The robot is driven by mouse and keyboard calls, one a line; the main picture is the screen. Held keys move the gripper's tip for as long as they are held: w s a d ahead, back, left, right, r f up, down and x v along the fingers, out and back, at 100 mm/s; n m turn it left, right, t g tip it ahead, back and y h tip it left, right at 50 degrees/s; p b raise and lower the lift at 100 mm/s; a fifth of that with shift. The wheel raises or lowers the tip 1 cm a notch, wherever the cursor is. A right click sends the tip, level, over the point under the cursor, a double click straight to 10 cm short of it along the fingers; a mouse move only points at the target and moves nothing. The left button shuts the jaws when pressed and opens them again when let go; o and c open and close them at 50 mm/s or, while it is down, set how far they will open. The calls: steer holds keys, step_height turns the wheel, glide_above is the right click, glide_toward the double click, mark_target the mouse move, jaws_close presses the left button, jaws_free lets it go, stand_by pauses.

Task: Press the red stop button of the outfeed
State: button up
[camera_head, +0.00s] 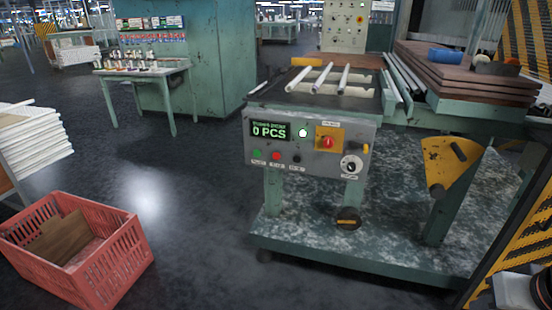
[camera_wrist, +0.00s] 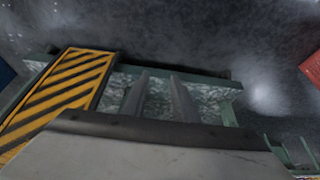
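The outfeed's grey control panel (camera_head: 312,166) faces me in the head view. A small red button (camera_head: 276,156) sits in its lower row, between a green button (camera_head: 257,153) and a black one (camera_head: 296,158). The labels below them are too small to read surely. A larger red knob (camera_head: 326,142) sits on a yellow plate to the upper right. My gripper (camera_wrist: 159,78) shows in the wrist view as two grey fingers with a gap between them, empty. It is not seen in the head view, and the wrist view shows no buttons.
The lit display (camera_head: 270,131) reads 0 PCS. White tubes (camera_head: 322,77) lie on top of the outfeed. A red crate (camera_head: 128,253) stands on the floor at left. A yellow-and-black striped guard (camera_head: 518,240) stands at right. Floor between crate and outfeed is clear.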

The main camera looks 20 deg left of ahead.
jaws_close()
stand_by(1.5)
